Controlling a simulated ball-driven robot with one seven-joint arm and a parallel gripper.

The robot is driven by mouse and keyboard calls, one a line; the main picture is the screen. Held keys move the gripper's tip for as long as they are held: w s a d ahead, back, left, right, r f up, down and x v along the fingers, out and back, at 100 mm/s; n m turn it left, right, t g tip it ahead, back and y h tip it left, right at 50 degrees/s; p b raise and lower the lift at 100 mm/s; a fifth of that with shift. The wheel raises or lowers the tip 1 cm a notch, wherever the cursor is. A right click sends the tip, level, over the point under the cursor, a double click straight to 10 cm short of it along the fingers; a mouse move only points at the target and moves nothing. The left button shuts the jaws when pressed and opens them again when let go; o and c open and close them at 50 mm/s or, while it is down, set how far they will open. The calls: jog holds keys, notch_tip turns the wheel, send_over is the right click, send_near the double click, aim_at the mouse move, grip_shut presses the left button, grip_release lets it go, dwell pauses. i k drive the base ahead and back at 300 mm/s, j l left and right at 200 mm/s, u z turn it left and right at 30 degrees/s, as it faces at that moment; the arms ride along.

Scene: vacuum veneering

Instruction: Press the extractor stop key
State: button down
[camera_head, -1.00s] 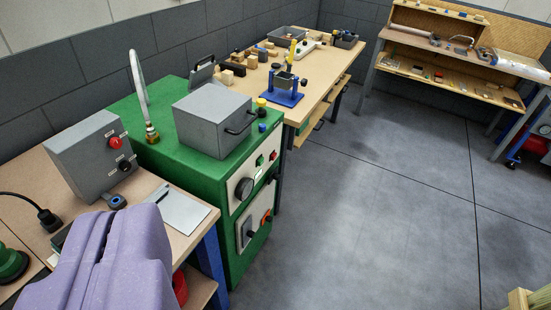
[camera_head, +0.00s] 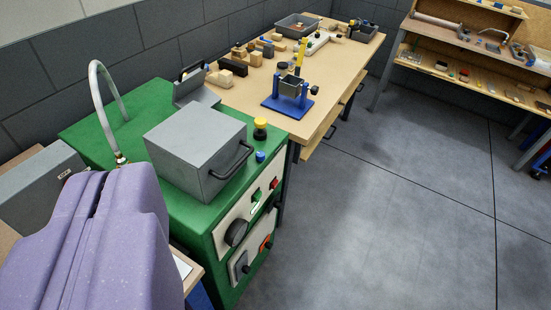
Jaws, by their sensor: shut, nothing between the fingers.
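The green cabinet (camera_head: 215,225) stands left of centre, with a pale control panel on its front. On the panel are a small red key (camera_head: 273,183) and a green key (camera_head: 256,195), side by side, above a large black knob (camera_head: 236,232). I cannot read any lettering, so I cannot tell which key is the extractor stop. My gripper (camera_head: 100,190) is the purple body at the lower left. It is shut and empty, in front of the cabinet's left side in the picture; its fingertips are not clearly seen.
A grey box with a handle (camera_head: 195,150) sits on the cabinet, with a yellow-topped black knob (camera_head: 260,127) beside it. A curved hose (camera_head: 97,90) rises behind my gripper. A wooden bench (camera_head: 240,92) with blocks and a blue stand (camera_head: 288,105) lies beyond. The floor (camera_head: 400,210) at right is clear.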

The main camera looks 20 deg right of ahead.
aim_at(274, 184)
jog(key=i+l+u, duration=0.15)
jog(key=i+l, duration=0.9)
